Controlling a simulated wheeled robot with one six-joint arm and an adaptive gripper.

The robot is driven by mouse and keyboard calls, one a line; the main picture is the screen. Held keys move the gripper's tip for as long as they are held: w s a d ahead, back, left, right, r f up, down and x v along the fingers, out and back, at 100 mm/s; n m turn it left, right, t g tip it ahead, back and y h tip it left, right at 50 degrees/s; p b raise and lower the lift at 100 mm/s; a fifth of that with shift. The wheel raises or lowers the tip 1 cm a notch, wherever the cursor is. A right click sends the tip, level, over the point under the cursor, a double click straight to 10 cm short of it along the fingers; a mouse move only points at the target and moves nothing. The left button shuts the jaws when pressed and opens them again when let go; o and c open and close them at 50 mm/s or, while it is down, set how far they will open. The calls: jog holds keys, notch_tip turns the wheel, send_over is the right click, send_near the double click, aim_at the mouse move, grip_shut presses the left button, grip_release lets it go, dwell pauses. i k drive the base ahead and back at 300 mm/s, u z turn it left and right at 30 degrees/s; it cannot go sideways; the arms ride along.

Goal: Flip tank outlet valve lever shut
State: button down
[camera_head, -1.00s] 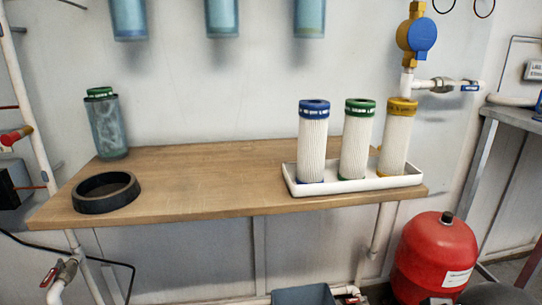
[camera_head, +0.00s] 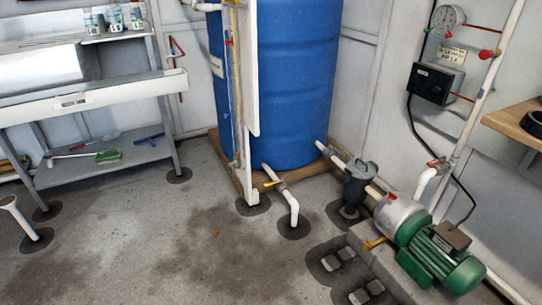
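The blue tank (camera_head: 290,75) stands on a low wooden base at the back centre. A white outlet pipe (camera_head: 340,162) leaves its lower right side toward a dark strainer (camera_head: 357,182) and the pump. A small orange-red spot shows at the tank end of this pipe, too small to tell as a lever. A second white pipe (camera_head: 292,208) comes from the tank's lower front and bends down to the floor. It carries a small yellow lever (camera_head: 272,183). I cannot tell for certain which is the task's valve. My gripper is not in view.
A green pump (camera_head: 440,258) sits on a plinth at the lower right, with a red-handled valve (camera_head: 437,163) above it. A metal sink bench (camera_head: 85,100) stands at the left. A wooden tabletop (camera_head: 512,118) juts in at right. The centre-left floor is clear.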

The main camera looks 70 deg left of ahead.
aim_at(335, 150)
jog(key=u, duration=0.05)
jog(key=k, duration=0.45)
jog(key=u, duration=1.9)
jog(key=i, duration=0.85)
jog(key=u, duration=0.75)
jog(key=i, duration=1.3)
jog(key=z, duration=0.85)
jog(key=i, duration=0.9)
jog(key=z, duration=0.8)
